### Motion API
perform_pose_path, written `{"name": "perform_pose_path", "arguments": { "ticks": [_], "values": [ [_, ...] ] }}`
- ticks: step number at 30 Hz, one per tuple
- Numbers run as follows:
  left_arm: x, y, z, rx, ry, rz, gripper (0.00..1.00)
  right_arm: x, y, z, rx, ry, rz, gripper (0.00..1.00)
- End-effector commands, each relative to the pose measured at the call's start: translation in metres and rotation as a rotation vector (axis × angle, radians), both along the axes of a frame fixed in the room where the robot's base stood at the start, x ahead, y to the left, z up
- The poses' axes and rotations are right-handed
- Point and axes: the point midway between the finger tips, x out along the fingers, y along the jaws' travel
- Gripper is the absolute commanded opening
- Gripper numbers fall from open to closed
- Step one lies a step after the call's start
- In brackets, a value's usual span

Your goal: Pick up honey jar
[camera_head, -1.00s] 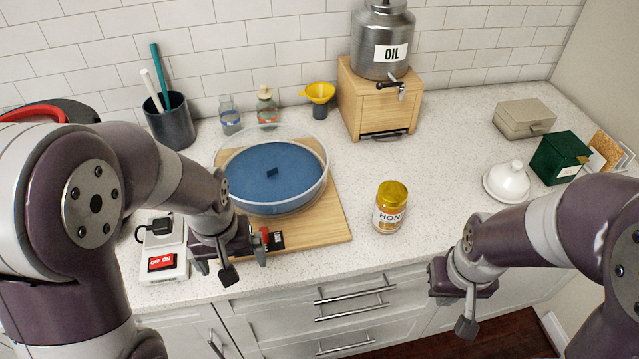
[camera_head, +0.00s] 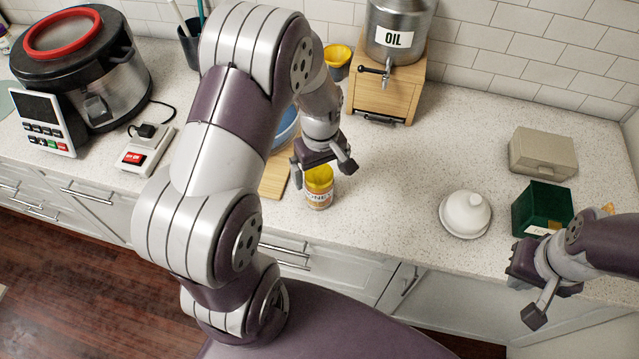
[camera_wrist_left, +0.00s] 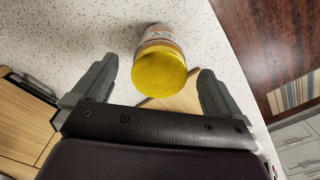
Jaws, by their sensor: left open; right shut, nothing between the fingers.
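The honey jar (camera_head: 319,188) stands upright on the counter close to its front edge, with a yellow lid and a white label. In the left wrist view the jar (camera_wrist_left: 159,70) lies between the two fingers, with its lid towards me and apart from both. My left gripper (camera_head: 322,177) is open just above and around the jar's lid in the head view; it also shows in the left wrist view (camera_wrist_left: 155,90). My right gripper (camera_head: 528,292) is shut and empty at the right, in front of the green box, far from the jar.
A wooden board (camera_head: 274,176) lies left of the jar, mostly hidden by my left arm. A wooden stand (camera_head: 402,97) with an oil tank (camera_head: 398,35) is behind. A white domed dish (camera_head: 466,214) and green box (camera_head: 543,208) stand right. The counter between jar and dish is clear.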

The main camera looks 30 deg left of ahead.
Motion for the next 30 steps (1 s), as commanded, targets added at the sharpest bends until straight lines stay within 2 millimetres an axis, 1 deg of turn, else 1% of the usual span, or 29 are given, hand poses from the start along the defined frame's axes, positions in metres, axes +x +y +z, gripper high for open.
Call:
{"name": "perform_pose_path", "arguments": {
  "ticks": [2, 5, 6, 9, 12, 16, 17, 18, 20, 21, 24, 30],
  "values": [
    [0.0, 0.001, -0.009, -0.001, 0.006, 0.0, 1.0, 0.0, 0.0, 0.008, 0.0, 0.0, 0.0, 0.0],
    [0.002, 0.004, -0.028, -0.001, 0.006, -0.001, 1.0, 0.0, 0.0, 0.017, 0.0, 0.0, 0.0, 0.0],
    [0.002, 0.004, -0.037, -0.001, 0.006, -0.001, 1.0, 0.0, 0.0, 0.017, 0.0, 0.0, 0.0, 0.0],
    [0.003, 0.004, -0.049, 0.0, 0.003, -0.001, 1.0, 0.0, 0.0, 0.018, 0.0, 0.0, 0.0, 0.0],
    [0.003, 0.004, -0.052, 0.001, -0.001, -0.001, 1.0, 0.0, 0.0, 0.017, 0.0, 0.0, 0.0, 0.0],
    [0.004, 0.004, -0.052, 0.0, -0.001, -0.001, 1.0, 0.0, 0.0, 0.017, 0.0, 0.0, 0.0, 0.0],
    [0.003, 0.004, -0.052, 0.0, 0.0, -0.001, 0.9, 0.0, 0.0, 0.017, 0.0, 0.0, 0.0, 0.0],
    [0.003, 0.004, -0.052, 0.0, 0.0, -0.001, 0.77, 0.0, 0.0, 0.017, 0.0, 0.0, 0.0, 0.0],
    [0.003, 0.004, -0.052, 0.0, 0.0, -0.001, 0.58, 0.0, 0.0, 0.017, 0.0, 0.0, 0.0, 0.0],
    [0.003, 0.004, -0.052, 0.0, 0.0, -0.001, 0.45, 0.0, 0.0, 0.017, 0.0, 0.0, 0.0, 0.0],
    [0.004, 0.004, -0.051, 0.0, -0.001, -0.001, 0.16, 0.0, 0.0, 0.017, 0.0, 0.0, 0.0, 0.0],
    [0.004, 0.004, -0.051, 0.0, -0.003, -0.001, 0.16, 0.0, 0.0, 0.017, 0.0, 0.0, 0.0, 0.0]
  ]
}}
